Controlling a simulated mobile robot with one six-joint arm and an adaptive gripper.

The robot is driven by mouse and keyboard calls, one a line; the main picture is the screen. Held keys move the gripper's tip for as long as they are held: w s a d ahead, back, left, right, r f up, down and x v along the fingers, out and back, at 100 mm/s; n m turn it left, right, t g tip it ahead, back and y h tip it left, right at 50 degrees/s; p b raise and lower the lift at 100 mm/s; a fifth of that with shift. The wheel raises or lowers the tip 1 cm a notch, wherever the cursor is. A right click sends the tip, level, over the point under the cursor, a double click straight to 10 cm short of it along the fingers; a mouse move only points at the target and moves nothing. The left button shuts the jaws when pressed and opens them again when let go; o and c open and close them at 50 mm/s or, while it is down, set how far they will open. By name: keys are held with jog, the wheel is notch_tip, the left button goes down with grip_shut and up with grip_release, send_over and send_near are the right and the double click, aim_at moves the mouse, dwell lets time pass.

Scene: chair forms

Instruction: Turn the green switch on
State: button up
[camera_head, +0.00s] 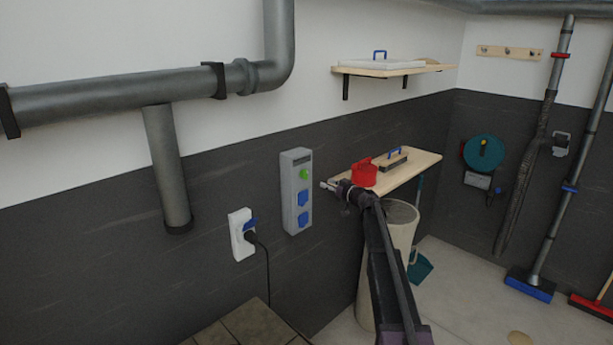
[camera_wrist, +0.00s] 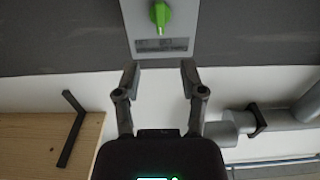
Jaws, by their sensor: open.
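The green switch (camera_head: 304,174) is a small knob near the top of a grey wall box (camera_head: 288,205) with blue sockets below it. In the wrist view the green switch (camera_wrist: 160,14) is at the top middle, on the grey plate, upside down relative to the head view. My gripper (camera_wrist: 159,68) is open and empty, its two fingers spread below the switch in that picture and apart from it. In the head view my gripper (camera_head: 327,186) is just right of the box, in front of the wall.
A wooden shelf (camera_head: 425,163) with a red container (camera_head: 363,174) is right of the box, behind my arm. A white socket (camera_head: 240,236) with a plugged cable is left of it. A large grey pipe (camera_head: 120,93) runs along the wall above left.

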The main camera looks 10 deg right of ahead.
aim_at(307, 174)
jog(key=x, duration=1.2)
grip_shut()
